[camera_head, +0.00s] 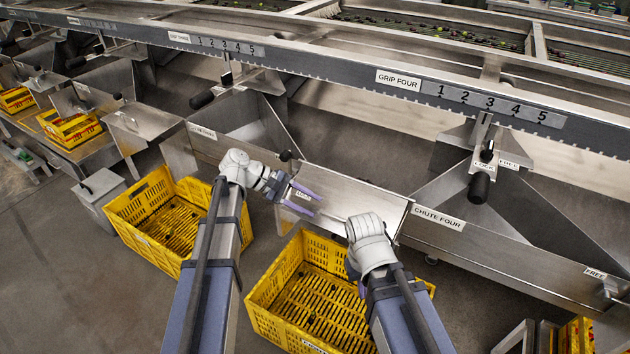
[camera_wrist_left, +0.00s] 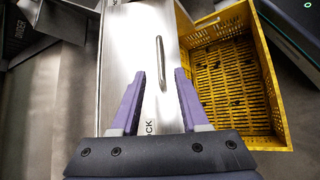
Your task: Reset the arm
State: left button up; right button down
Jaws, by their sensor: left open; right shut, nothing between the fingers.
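My left gripper (camera_head: 303,201) is open and empty in the head view, at the left end of the steel flap between two chutes. In the left wrist view its purple fingers (camera_wrist_left: 159,74) are spread on either side of a slim metal handle (camera_wrist_left: 160,58) on a steel plate (camera_wrist_left: 130,50). No contact with the handle can be made out. My right gripper (camera_head: 362,288) is mostly hidden behind its own white wrist, over the near yellow crate; only a bit of purple shows.
A yellow crate (camera_head: 262,318) stands below my right arm, and another yellow crate (camera_head: 112,208) stands to the left. The chute labelled four (camera_head: 475,245) has a black-knobbed lever (camera_head: 479,187) above it. The long GRIP FOUR rail (camera_head: 340,72) crosses behind.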

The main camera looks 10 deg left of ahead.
pick_arm(q)
jog(key=s+d+r+m+y+p, duration=0.2)
jog(key=s+r+m+y+p, duration=0.4)
jog(key=p, duration=0.6)
jog(key=s+d+r+m+g+y+p, duration=0.1)
jog(key=s+d+r+m+y+p, duration=0.1)
jog(key=s+r+m+y+p, duration=0.4)
jog(key=s+r+m+p, duration=0.2)
jog(key=s+r+p, duration=0.2)
jog(key=s+p, duration=0.2)
jog(key=shift+s+r+p, duration=0.25)
jog(key=shift+s+p, duration=0.15)
jog(key=shift+p, duration=0.25)
dwell(0.6)
